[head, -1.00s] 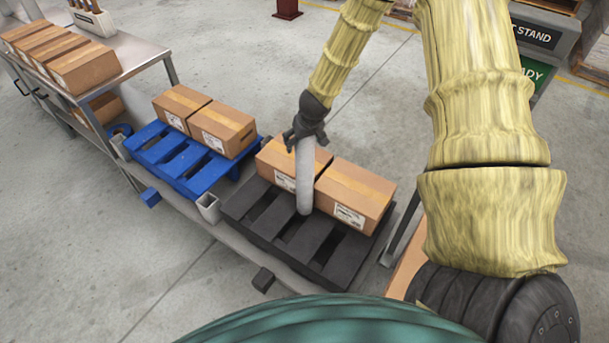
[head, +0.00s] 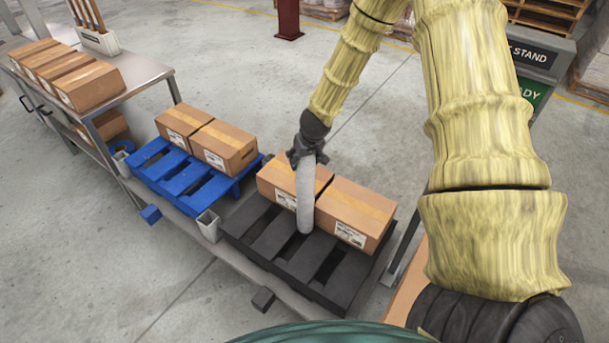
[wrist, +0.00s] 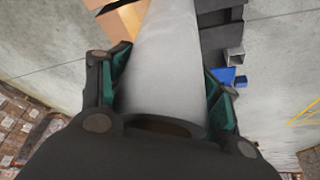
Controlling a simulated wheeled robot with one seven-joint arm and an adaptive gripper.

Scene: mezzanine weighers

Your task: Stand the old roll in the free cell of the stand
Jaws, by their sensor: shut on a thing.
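The grey roll (head: 305,200) hangs nearly upright from my gripper (head: 308,157) in the head view. Its lower end shows in front of two cartons, over the black pallet; I cannot tell whether it touches the pallet. In the wrist view the roll (wrist: 165,70) lies between the two green-padded fingers, which are shut on it, and its near end shows a dark hollow. A pale rack (head: 97,40) with several upright brown pieces stands on the bench at the upper left. I cannot make out a free cell in it.
The black pallet (head: 270,243) bears two cartons (head: 353,210). A blue pallet (head: 185,180) with two cartons is to its left. The metal bench (head: 150,72) holds several cartons. A grey sign post with a green panel (head: 533,92) stands at right. Open floor lies behind the pallets.

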